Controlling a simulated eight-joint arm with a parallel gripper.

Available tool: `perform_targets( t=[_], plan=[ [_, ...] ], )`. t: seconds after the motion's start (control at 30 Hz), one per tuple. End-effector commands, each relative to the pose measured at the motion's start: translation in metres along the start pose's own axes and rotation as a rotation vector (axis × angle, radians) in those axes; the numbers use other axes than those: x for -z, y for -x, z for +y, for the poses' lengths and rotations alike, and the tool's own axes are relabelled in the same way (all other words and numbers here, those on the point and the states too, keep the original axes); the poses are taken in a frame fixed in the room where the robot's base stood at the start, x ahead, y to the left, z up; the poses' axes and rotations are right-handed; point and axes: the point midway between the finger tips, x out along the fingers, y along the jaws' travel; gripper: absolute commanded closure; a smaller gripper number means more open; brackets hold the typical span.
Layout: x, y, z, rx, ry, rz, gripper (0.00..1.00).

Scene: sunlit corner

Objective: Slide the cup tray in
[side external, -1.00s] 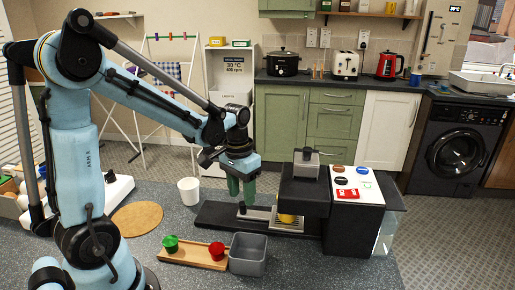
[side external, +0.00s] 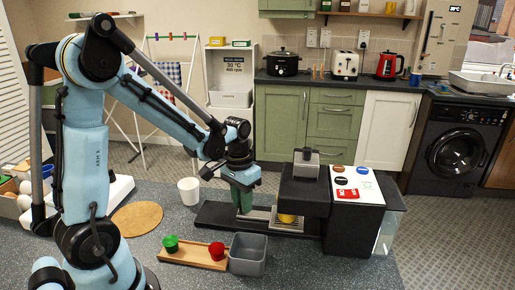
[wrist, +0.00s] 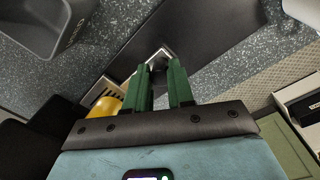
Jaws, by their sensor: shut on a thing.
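The cup tray (side external: 262,214) is a pale metal slide with a slatted part, sticking out to the left from under the head of the black drinks machine (side external: 304,195). A yellow cup (side external: 287,218) stands on it under the head; it also shows in the wrist view (wrist: 104,106). My gripper (side external: 243,208) is down at the tray's outer left end. In the wrist view its green fingers (wrist: 160,72) are shut on the tray's small metal handle (wrist: 159,57), mostly hidden between them.
A grey bin (side external: 248,256) stands in front of the black base (side external: 216,213). A wooden board (side external: 194,257) with a green and a red item lies left of it. A white bucket (side external: 189,190) and a round mat (side external: 137,218) are further left.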

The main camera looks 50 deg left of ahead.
Motion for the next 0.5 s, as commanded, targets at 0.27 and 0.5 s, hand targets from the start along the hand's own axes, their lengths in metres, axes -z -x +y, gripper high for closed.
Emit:
perform_targets(
  t=[0.27, 0.5],
  plan=[
    [0.001, 0.000, 0.001, 0.000, 0.000, 0.001, 1.00],
    [0.018, -0.001, 0.024, 0.000, -0.004, 0.002, 1.00]
  ],
)
